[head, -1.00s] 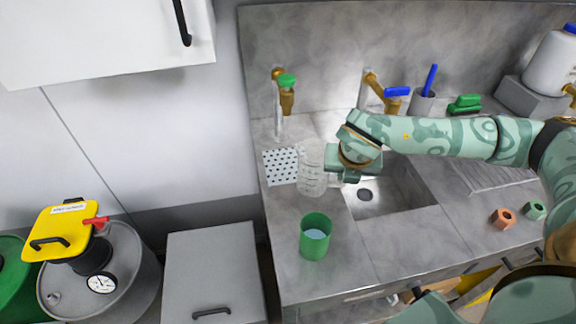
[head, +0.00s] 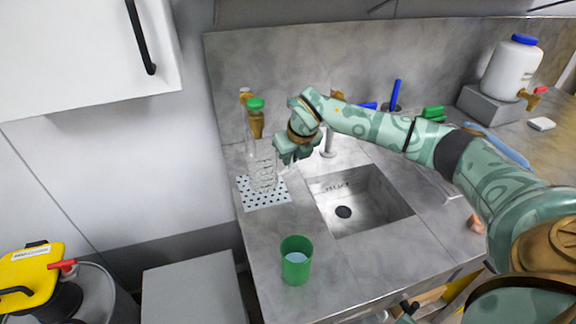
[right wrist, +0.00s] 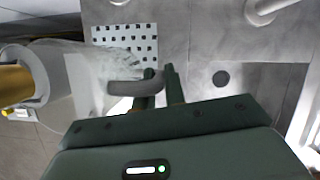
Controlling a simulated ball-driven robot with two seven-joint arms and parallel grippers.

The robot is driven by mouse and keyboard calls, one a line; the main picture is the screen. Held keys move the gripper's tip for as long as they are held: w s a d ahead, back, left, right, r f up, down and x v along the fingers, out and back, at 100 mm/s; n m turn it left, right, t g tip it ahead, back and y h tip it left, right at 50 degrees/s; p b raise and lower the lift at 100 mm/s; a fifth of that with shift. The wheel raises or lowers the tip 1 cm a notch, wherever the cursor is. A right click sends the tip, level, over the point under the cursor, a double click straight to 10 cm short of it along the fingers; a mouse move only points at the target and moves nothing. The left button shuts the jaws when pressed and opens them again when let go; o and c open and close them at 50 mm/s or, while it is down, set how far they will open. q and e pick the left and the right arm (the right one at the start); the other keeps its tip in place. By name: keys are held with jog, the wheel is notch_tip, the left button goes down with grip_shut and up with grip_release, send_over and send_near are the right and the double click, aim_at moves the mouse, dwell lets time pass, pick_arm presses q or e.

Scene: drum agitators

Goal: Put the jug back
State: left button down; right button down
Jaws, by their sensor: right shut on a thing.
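The clear jug (head: 262,166) is upright at the white perforated mat (head: 279,194), in front of the tap with the green top (head: 256,117). I cannot tell whether its base touches the mat. My right gripper (head: 281,150) is at the jug's right side, shut on its handle. In the right wrist view the fingers (right wrist: 160,82) close on the grey handle (right wrist: 135,88), with the jug's blurred clear body (right wrist: 82,75) to the left. My left gripper is not in view.
The sink basin (head: 352,212) lies right of the mat. A green cup (head: 296,262) with pale liquid stands near the counter's front edge. A white container with a blue lid (head: 511,68) stands at the back right. The counter between mat and cup is clear.

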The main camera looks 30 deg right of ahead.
jog(key=x, duration=0.3)
jog(key=shift+w+f+b, duration=0.15)
jog(key=shift+f+b, duration=0.2)
jog(key=shift+b, duration=0.05)
jog(key=c, duration=1.5)
grip_release()
jog(key=shift+o, duration=0.2)
jog(key=shift+r, duration=0.1)
jog(key=p+v, duration=0.2)
jog(key=v, duration=1)
